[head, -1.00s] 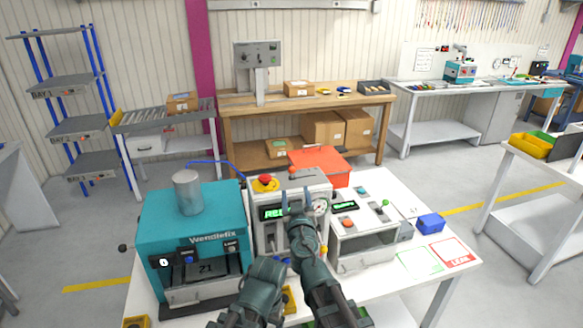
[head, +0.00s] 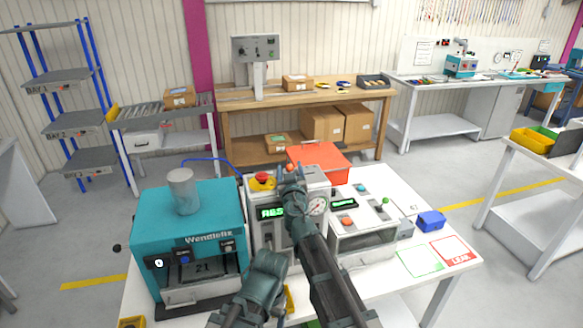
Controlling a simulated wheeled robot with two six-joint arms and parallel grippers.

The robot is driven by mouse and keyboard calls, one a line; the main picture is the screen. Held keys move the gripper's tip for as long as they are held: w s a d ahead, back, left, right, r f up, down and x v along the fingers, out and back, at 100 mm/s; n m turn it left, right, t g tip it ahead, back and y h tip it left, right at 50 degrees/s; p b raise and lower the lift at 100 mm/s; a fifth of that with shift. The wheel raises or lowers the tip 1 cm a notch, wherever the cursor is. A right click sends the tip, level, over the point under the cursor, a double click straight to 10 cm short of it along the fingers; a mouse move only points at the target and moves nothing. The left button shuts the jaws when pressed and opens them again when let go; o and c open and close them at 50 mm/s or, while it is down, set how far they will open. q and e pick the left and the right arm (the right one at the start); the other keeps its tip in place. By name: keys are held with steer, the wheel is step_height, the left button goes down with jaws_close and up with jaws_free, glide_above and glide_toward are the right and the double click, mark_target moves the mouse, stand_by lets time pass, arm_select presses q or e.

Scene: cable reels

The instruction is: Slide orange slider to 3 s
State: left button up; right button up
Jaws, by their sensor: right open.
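My right gripper (head: 289,174) is open at the upper front of the grey middle machine (head: 262,233). Its fingers point away toward the top panel, near a small red-orange knob (head: 290,167). I cannot tell whether they touch it. The green display (head: 272,212) is partly covered by my wrist and reads "RES" at its visible end. A round gauge (head: 316,206) shows to the right of the wrist. I cannot make out an orange slider or its scale for certain; my right arm hides part of the front.
A teal Wendlefix machine (head: 150,232) stands close on the left. A white machine (head: 364,242) with buttons stands on the right. A red-orange box (head: 325,160) lies behind. A blue box (head: 431,220) and marked mats sit at the table's right end.

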steer(key=shift+w, duration=0.35)
steer(key=shift+s, duration=0.1)
jaws_close()
stand_by(1.1)
